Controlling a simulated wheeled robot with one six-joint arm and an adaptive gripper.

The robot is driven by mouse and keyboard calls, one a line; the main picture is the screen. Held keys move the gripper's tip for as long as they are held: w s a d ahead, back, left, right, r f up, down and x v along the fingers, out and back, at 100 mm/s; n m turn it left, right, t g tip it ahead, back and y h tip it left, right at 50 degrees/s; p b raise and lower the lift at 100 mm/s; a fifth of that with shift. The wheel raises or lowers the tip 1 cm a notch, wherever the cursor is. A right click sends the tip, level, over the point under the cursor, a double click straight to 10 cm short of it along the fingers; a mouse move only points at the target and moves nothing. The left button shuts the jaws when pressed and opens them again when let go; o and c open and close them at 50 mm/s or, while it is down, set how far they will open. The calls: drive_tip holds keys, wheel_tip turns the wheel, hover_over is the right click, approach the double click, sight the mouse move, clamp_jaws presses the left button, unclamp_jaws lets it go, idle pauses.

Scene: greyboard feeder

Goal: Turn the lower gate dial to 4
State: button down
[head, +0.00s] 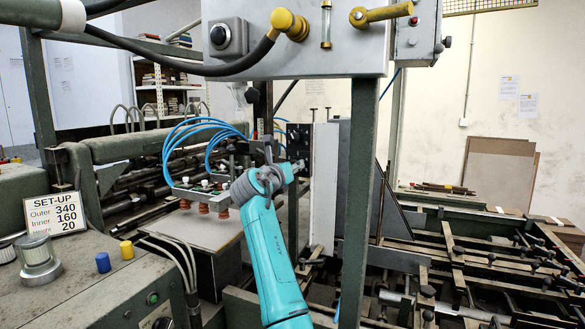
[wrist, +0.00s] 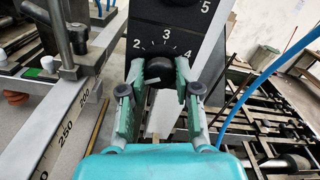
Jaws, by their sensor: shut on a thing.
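The lower gate dial (wrist: 158,68) is a black round knob on a black plate, with white numbers 2, 3 and 4 and tick marks above it in the wrist view. My gripper (wrist: 158,85) has its two teal fingers on either side of the knob and is shut on it. A faint light streak shows low on the knob, but I cannot tell which number the dial points to. In the head view the black dial plate (head: 297,136) stands beyond my gripper (head: 297,166), and the knob there is too small to make out.
A number 5 of another scale shows above, at the plate's top edge. Blue hoses (head: 190,125) and suction cups (head: 205,208) are left of my arm. A green post (head: 357,200) stands close on the right. A ruler strip (wrist: 65,130) lies lower left in the wrist view.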

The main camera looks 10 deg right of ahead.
drive_tip(key=shift+f+m, duration=0.15)
drive_tip(key=shift+m, duration=8.7)
drive_tip(key=shift+f+m, duration=0.1)
drive_tip(key=shift+m, duration=8.75)
drive_tip(key=c, duration=0.8)
unclamp_jaws()
